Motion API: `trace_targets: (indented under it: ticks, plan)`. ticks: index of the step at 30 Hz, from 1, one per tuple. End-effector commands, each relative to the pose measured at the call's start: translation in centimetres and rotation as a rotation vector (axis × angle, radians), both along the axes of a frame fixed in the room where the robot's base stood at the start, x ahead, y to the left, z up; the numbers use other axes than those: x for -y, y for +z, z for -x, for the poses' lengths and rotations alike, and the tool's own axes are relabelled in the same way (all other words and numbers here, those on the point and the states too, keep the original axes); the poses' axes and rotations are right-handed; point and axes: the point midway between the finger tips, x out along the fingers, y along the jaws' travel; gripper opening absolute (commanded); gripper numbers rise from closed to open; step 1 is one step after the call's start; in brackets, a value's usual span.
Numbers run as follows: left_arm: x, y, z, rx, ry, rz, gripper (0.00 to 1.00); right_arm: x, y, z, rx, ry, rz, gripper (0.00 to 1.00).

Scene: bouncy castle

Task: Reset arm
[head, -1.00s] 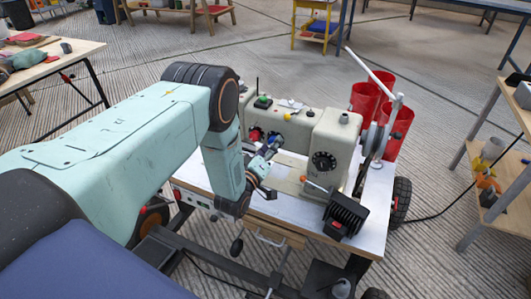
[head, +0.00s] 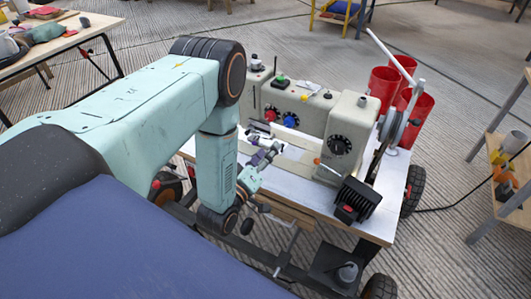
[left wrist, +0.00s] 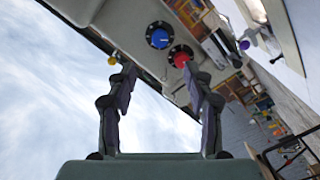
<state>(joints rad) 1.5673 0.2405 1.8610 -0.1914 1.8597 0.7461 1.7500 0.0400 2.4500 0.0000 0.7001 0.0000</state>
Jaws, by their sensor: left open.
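My left arm reaches in from the left in the head view and bends down at the front edge of a wheeled cart. A blue knob (left wrist: 159,36) and a red knob (left wrist: 180,55) on the machine show beyond the fingertips. My right gripper is not in view.
A table (head: 80,40) is at upper left, shelves (head: 490,160) at right. Open floor lies behind the cart.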

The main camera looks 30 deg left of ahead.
Motion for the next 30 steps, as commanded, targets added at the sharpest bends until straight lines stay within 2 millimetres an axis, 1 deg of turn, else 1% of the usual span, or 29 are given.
trace_targets:
  ticks: [12,14,17,20,21,23,24,26,27,29,30]
  plan:
    - [0.0,-0.1,0.0,-0.003,0.000,-0.011,0.52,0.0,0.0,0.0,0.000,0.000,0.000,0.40]
    - [0.0,-0.6,0.0,-0.029,-0.001,-0.041,0.52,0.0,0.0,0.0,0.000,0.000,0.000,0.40]
    - [0.0,-3.0,0.6,-0.148,-0.005,-0.117,0.52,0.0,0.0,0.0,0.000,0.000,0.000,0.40]
    - [0.4,-6.6,3.0,-0.341,-0.026,-0.202,0.52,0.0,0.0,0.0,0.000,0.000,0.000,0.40]
    - [0.7,-7.9,4.2,-0.421,-0.045,-0.234,0.52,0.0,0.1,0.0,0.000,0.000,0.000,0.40]
    - [1.3,-9.5,6.2,-0.542,-0.077,-0.279,0.52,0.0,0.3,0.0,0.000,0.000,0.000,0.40]
    - [1.7,-10.3,7.7,-0.619,-0.103,-0.306,0.52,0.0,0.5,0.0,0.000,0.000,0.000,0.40]
    - [2.4,-11.4,10.1,-0.735,-0.150,-0.347,0.52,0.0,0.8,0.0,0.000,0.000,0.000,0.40]
    - [2.9,-12.0,11.9,-0.812,-0.184,-0.370,0.52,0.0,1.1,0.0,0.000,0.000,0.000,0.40]
    - [3.6,-12.5,14.8,-0.927,-0.242,-0.405,0.52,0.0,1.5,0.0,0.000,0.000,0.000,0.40]
    - [4.1,-12.6,16.8,-1.001,-0.284,-0.426,0.52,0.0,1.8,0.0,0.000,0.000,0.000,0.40]
